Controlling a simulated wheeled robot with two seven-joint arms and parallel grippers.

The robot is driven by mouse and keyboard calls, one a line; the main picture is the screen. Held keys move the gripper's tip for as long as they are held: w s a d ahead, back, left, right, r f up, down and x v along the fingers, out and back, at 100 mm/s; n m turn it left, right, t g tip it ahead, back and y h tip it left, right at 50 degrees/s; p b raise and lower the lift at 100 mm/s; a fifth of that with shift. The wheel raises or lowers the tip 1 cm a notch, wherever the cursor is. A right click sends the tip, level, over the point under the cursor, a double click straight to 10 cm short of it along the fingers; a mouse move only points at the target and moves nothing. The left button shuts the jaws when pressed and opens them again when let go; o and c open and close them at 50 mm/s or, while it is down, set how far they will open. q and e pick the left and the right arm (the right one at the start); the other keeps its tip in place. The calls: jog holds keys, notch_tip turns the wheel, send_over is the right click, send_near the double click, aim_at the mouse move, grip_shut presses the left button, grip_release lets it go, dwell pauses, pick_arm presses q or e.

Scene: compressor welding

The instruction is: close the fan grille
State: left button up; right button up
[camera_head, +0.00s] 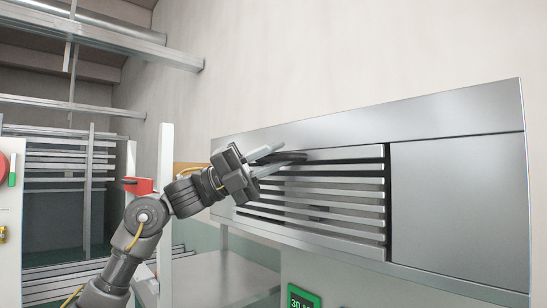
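The fan grille (340,198) is a set of metallic horizontal slats in the front of a long grey metal housing (450,205). Dark gaps show between the slats. My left gripper (278,157) is at the upper left part of the grille, its fingers pointing right. The two light grey fingers look apart, with a dark, narrow piece (293,157) between or behind them. I cannot tell whether the fingers touch this piece or grip it. The gripper and wrist hide the grille's upper left corner. My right gripper is out of view.
Below the housing is a pale panel with a green display (303,297). A metal shelf (235,272) stands below left of the housing. A white post (165,190) and a red box (138,186) are close to my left arm. Racks fill the far left.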

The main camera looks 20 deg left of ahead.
pick_arm(q)
jog(key=shift+a+f, duration=0.1)
jog(key=shift+f, duration=0.1)
jog(key=b+v, duration=0.5)
jog(key=v, duration=0.5)
jog(key=shift+a, duration=0.25)
